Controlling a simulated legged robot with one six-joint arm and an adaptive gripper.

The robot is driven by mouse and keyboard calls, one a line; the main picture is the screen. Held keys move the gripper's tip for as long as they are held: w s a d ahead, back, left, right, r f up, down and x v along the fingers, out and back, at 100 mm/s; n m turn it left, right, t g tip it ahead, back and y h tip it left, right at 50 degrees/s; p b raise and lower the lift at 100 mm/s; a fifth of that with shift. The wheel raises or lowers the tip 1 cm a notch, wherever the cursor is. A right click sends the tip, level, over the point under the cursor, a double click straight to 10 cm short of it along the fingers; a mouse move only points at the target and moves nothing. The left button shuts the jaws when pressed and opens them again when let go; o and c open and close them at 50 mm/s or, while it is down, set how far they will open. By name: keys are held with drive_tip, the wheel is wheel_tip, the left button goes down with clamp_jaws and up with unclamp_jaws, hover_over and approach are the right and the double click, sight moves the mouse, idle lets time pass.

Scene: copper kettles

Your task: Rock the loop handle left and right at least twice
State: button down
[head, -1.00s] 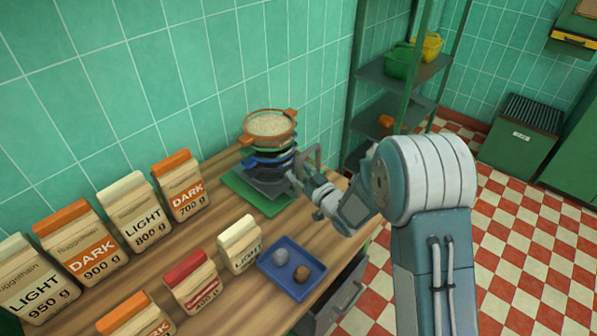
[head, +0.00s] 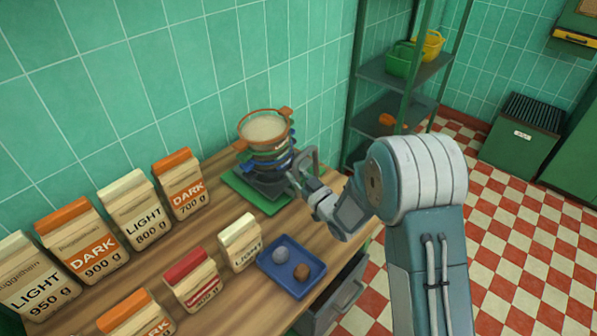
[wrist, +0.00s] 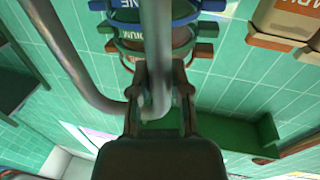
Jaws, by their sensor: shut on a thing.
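A stack of round sieves (head: 266,155) stands on a green base (head: 238,190) on the wooden counter, its orange top sieve (head: 287,139) full of pale grains. The stack leans a little left. The grey metal loop handle (head: 315,160) rises at its right side and shows large in the wrist view (wrist: 157,40). My gripper (head: 297,181) is shut on the loop handle low on its bend; the wrist view shows the fingers (wrist: 158,95) around the tube. Blue and green sieve rims (wrist: 150,22) show behind the handle there. The fingertip contact is partly hidden.
Labelled flour bags (head: 135,215) line the wall to the left. More bags (head: 193,280) and a blue tray (head: 292,285) with two small lumps sit in front of the stack. A green shelf rack (head: 385,75) stands behind on the right.

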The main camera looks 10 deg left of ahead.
drive_tip(key=c, duration=0.6)
unclamp_jaws()
drive_tip(key=shift+a, duration=0.2)
drive_tip(key=shift+d, duration=0.1)
drive_tip(key=v, duration=1.2)
drive_tip(key=shift+f, duration=0.1)
